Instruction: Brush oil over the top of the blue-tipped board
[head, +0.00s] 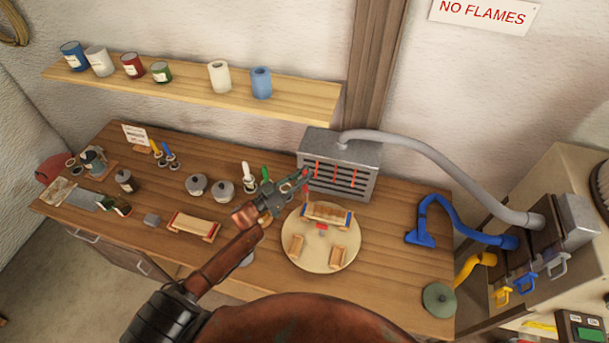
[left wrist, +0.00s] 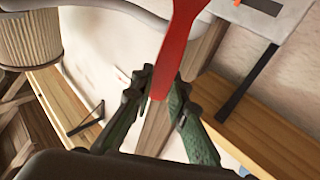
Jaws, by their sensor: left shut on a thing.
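The blue-tipped board (head: 335,219) lies at the back of a round pale disc (head: 318,262) on the bench. It looks curved, with blue at its ends. My left gripper (head: 298,183) is above and to the left of this board, near the disc's back edge. It is shut on a red handle, which also shows between the fingers (left wrist: 161,85) in the left wrist view (left wrist: 183,30). I take it for the brush; its bristles cannot be made out. Whether it touches the board cannot be told. My right gripper is not in view.
Two small wooden pieces (head: 295,246) (head: 337,257) sit on the disc. A slatted grey box (head: 355,155) with a hose stands behind it. Left are a red-tipped board (head: 195,226) and lidded pots (head: 197,185). A green lid (head: 439,299) lies at right.

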